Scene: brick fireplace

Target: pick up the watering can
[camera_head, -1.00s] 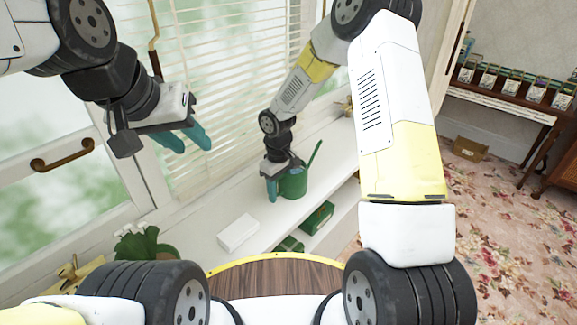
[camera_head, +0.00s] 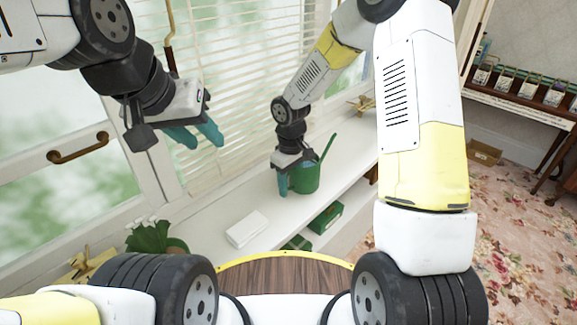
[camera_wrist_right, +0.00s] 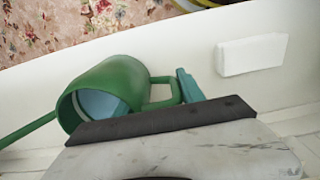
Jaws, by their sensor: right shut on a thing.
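The green watering can (camera_head: 307,178) is upright at the white sill, its long thin spout pointing up and right. In the right wrist view the can (camera_wrist_right: 125,82) shows its open top, its spout at the left and its loop handle at the right. My right gripper (camera_head: 283,182) is shut on the can's handle side. One teal finger shows past the handle, and teal also shows inside the can's mouth. I cannot tell whether the can's base touches the sill. My left gripper (camera_head: 197,137) is open and empty, up in front of the window blind.
A white box (camera_head: 246,229) lies on the sill left of the can. A potted plant (camera_head: 150,237) stands further left. Green boxes (camera_head: 326,217) sit on a shelf below. A round wooden top (camera_head: 285,277) is in front. Flowered carpet is clear at the right.

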